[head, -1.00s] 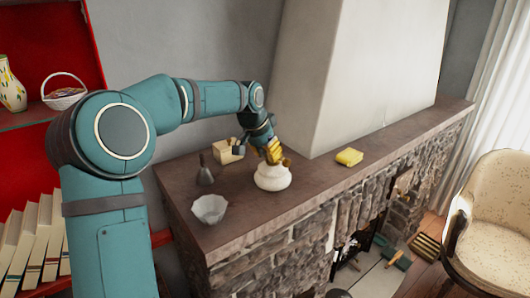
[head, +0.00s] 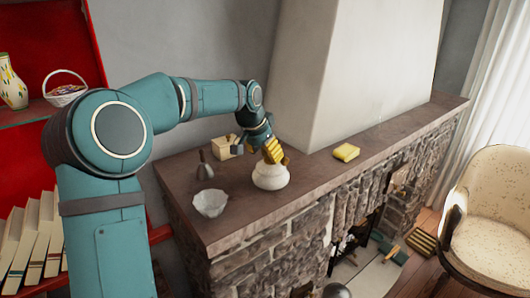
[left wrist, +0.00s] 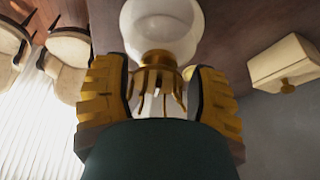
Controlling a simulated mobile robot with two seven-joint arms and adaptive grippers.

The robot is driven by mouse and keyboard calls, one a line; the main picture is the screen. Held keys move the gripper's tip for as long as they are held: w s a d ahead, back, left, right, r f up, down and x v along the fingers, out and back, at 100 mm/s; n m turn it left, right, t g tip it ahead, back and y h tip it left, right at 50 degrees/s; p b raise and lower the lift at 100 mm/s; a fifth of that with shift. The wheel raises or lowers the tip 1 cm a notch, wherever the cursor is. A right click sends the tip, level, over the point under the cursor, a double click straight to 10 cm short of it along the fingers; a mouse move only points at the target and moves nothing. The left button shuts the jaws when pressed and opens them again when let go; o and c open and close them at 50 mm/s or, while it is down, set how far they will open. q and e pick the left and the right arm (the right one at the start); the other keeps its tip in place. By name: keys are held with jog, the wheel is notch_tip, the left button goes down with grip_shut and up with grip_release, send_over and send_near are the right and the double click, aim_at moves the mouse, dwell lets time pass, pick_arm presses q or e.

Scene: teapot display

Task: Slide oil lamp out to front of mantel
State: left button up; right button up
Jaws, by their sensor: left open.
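The oil lamp (head: 270,177) has a round white body and stands on the mantel (head: 305,193), between its back and its front edge. In the left wrist view its white globe (left wrist: 162,28) shows at the top, with a brass burner (left wrist: 158,72) and part of a clear glass chimney nearer me. My left gripper (head: 273,150) is over the lamp's top with its yellow fingers pointing down. In the left wrist view the left gripper (left wrist: 160,92) is open, one finger on each side of the brass burner, with gaps visible. My right gripper is not in view.
A pale faceted bowl (head: 210,203) and a dark funnel-like item (head: 205,171) stand left of the lamp. A cream box (head: 226,147) is behind, and a yellow block (head: 346,152) lies to the right. The mantel in front of the lamp is clear.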

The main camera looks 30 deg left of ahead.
pick_arm(q)
jog(key=shift+r, duration=0.1)
jog(key=d+v, duration=0.1)
jog(key=v, duration=1)
jog(key=shift+s+a+r, duration=0.2)
jog(key=shift+a+r, duration=0.15)
jog(key=shift+a, duration=0.15)
